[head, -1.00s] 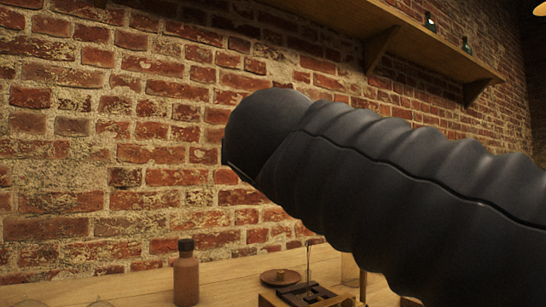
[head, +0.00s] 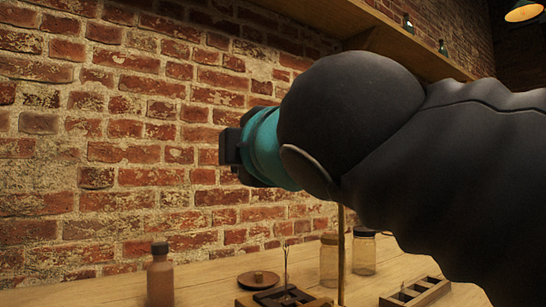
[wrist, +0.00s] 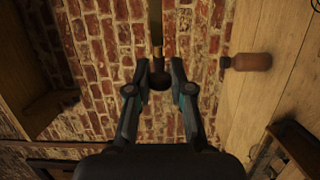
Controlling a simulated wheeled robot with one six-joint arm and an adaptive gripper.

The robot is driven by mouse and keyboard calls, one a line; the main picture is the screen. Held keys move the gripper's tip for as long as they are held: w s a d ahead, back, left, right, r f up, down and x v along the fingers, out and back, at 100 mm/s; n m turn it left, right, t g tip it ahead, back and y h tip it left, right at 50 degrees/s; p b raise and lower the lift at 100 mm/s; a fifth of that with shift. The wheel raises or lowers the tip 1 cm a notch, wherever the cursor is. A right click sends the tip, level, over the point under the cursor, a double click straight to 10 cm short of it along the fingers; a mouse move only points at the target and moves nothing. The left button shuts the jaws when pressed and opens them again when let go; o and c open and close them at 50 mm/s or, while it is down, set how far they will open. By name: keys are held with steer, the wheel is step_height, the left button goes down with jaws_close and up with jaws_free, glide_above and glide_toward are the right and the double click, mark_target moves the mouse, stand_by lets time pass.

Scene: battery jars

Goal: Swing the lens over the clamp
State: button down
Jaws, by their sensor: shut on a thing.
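In the wrist view my gripper (wrist: 160,88) is shut on a small dark round knob (wrist: 160,80). The knob sits at the end of a brass-coloured rod (wrist: 155,22) that runs to the top edge. In the head view my arm hides the fingers and what they hold. A thin upright brass post (head: 341,262) rises from the bench beneath my arm. What looks like the clamp, a wooden block with dark metal parts (head: 284,297), stands at the bottom edge. I cannot make out the lens in either view.
A brown bottle (head: 160,276) stands left on the wooden bench (head: 215,275), with a round wooden lid (head: 259,279) nearby. Two glass jars (head: 329,260) (head: 364,252) and a compartmented tray (head: 415,292) are to the right. A brick wall (head: 120,150) and shelf (head: 330,22) lie behind.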

steer(key=shift+s+d, duration=0.15)
steer(key=shift+d, duration=0.05)
stand_by(0.3)
steer(key=c, duration=1)
jaws_free()
steer(key=shift+c, duration=0.2)
steer(key=shift+s, duration=0.15)
steer(key=v, duration=0.7)
steer(key=shift+s+d, duration=0.1)
steer(key=shift+s, duration=0.05)
